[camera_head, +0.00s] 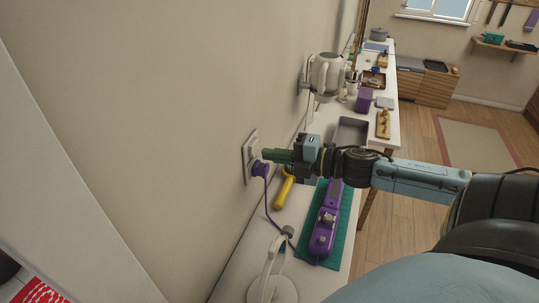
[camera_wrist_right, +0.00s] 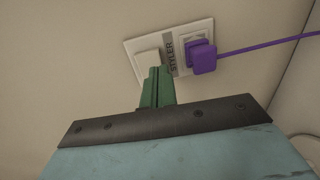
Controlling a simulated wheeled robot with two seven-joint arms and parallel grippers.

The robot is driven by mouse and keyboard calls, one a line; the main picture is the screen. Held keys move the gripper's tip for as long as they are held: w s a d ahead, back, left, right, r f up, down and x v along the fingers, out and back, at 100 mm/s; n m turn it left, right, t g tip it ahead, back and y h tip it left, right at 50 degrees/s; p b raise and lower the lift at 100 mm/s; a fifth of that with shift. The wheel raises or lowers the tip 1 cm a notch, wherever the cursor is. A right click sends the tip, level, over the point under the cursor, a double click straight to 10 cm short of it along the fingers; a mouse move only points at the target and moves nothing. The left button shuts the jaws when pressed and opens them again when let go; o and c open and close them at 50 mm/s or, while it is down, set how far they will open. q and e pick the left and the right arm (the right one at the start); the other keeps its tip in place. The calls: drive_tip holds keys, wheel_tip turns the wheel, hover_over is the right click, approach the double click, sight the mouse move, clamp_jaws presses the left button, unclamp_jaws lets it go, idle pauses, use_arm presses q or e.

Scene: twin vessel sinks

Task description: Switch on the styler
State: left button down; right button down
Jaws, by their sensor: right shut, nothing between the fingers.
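A white wall plate (camera_head: 251,155) holds a switch and a socket; it also shows in the right wrist view, with a label reading STYLER (camera_wrist_right: 171,57) between the switch (camera_wrist_right: 148,57) and the socket. A purple plug (camera_wrist_right: 203,57) sits in the socket, with its cord running off right. The purple styler (camera_head: 325,222) lies on a teal mat (camera_head: 347,230) on the counter. My right gripper (camera_head: 266,155) is shut and empty, its green fingertips at the lower part of the switch. I cannot tell whether they touch it. My left gripper is not in view.
A yellow-handled tool (camera_head: 284,190) lies on the counter below my right gripper. A white stand (camera_head: 270,285) is at the near end. A grey tray (camera_head: 351,131) and a purple box (camera_head: 364,100) stand farther along. A white appliance (camera_head: 326,75) is mounted on the wall.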

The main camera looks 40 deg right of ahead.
drive_tip(key=shift+w+a+f, duration=0.1)
drive_tip(key=shift+w+a, duration=0.15)
drive_tip(key=shift+w, duration=0.25)
drive_tip(key=shift+w+f+b, duration=0.15)
drive_tip(key=shift+f+b, duration=0.05)
drive_tip(key=shift+b, duration=0.35)
drive_tip(key=shift+r, duration=0.15)
drive_tip(key=shift+p, duration=0.3)
